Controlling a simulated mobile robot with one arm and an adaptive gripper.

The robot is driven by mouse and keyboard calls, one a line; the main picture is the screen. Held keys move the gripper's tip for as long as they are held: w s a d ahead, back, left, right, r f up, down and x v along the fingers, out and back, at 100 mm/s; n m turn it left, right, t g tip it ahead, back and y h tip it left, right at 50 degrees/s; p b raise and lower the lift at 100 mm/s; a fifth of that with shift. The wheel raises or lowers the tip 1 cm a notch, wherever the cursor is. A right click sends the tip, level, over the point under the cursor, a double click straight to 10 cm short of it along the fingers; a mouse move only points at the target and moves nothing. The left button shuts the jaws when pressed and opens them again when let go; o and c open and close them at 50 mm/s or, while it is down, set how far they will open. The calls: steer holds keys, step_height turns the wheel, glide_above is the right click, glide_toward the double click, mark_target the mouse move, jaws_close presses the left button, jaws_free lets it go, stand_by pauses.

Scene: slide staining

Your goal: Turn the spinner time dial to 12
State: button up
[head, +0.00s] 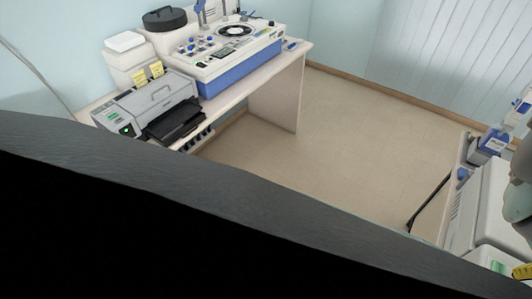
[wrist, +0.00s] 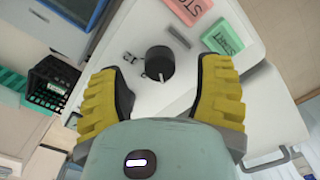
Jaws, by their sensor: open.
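In the wrist view a round black dial (wrist: 159,62) with a light pointer mark stands on a white panel (wrist: 190,112). My gripper (wrist: 160,76) is open, with one yellow-padded finger on each side of the dial. A gap shows between each finger and the dial, and I cannot tell the height of the fingers over the panel. A red STOP button (wrist: 189,10) and a green START button (wrist: 223,38) sit right of the dial. In the head view the dial is out of sight. A yellow finger pad of my gripper (head: 523,271) shows at the right edge.
A dark crate (wrist: 50,84) lies left of the panel in the wrist view. In the head view a bench (head: 275,75) at the back left holds a grey printer-like machine (head: 150,101) and a white-and-blue machine (head: 241,68). The floor (head: 340,140) between is clear.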

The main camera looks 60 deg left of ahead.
steer(key=shift+d+f, duration=0.2)
steer(key=shift+f, duration=0.4)
steer(key=shift+a+f, duration=0.2)
steer(key=shift+f, duration=0.35)
steer(key=shift+o, duration=0.4)
jaws_close()
